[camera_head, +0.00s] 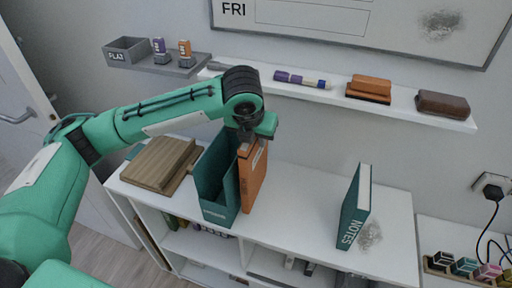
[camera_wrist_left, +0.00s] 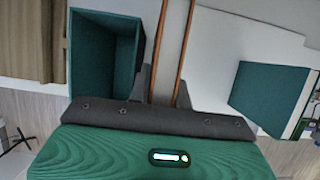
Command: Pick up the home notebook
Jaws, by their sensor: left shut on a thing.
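An orange notebook (camera_head: 256,175) stands upright on the white desk, just right of a teal file holder (camera_head: 217,180). Its cover lettering is too small to read. My left gripper (camera_head: 248,140) comes down from above and is shut on the notebook's top edge. In the left wrist view the orange notebook (camera_wrist_left: 183,45) runs between the two fingers (camera_wrist_left: 165,88), with the open teal holder (camera_wrist_left: 105,55) apart on its left. A teal notebook marked NOTES (camera_head: 354,208) stands further right. My right gripper is not in view.
A wooden block or box (camera_head: 160,162) sits left of the holder. A wall shelf (camera_head: 410,103) above carries markers and brown erasers (camera_head: 443,103). The desk top (camera_head: 300,190) is clear between the orange and teal notebooks. Small coloured blocks (camera_head: 465,266) stand at lower right.

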